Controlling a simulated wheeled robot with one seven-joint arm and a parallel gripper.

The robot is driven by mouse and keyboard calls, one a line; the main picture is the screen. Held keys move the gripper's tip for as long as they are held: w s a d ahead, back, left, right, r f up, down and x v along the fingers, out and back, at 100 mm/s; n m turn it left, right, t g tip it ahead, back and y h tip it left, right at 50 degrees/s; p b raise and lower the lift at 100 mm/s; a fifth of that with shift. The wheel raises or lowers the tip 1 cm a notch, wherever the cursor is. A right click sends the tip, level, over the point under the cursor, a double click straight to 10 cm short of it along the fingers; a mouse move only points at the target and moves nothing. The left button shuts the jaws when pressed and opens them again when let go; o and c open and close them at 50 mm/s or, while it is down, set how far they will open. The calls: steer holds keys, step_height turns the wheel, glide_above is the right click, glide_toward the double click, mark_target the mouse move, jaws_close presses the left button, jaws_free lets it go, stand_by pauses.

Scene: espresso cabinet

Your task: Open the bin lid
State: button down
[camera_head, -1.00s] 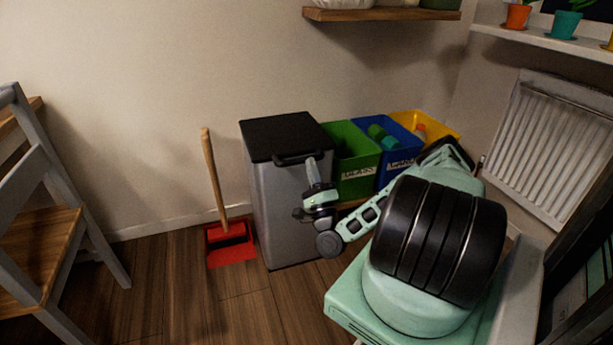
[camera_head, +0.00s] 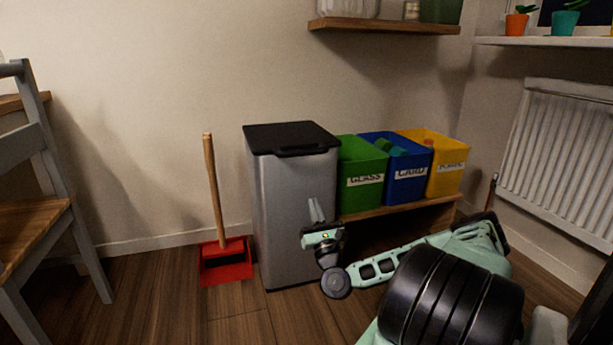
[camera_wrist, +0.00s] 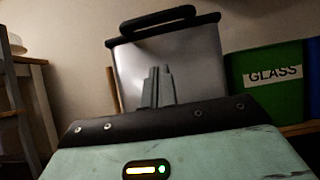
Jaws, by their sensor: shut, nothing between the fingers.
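The bin (camera_head: 292,215) is a tall grey metal box with a black lid (camera_head: 288,136), standing against the wall. The lid lies flat and closed, with a black handle (camera_head: 300,150) on its front edge. In the wrist view the bin (camera_wrist: 197,70) fills the middle, with the handle (camera_wrist: 157,20) at the top. My gripper (camera_head: 316,208) is in front of the bin's front face, well below the handle, pointing up. Its fingers (camera_wrist: 158,75) are shut and hold nothing. I cannot tell how far they are from the bin's face.
A red dustpan (camera_head: 227,262) with a wooden handle stands left of the bin. Green (camera_head: 362,175), blue (camera_head: 408,170) and yellow (camera_head: 446,163) sorting boxes sit on a low bench at the right. A chair (camera_head: 35,190) is at far left. A shelf (camera_head: 385,26) hangs above.

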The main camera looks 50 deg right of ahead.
steer(key=s+r+b+x, duration=0.1)
steer(key=b+x, duration=0.3)
steer(key=x, duration=0.7)
steer(key=shift+a+r, duration=0.25)
steer(key=shift+r, duration=0.6)
steer(key=shift+r, duration=0.1)
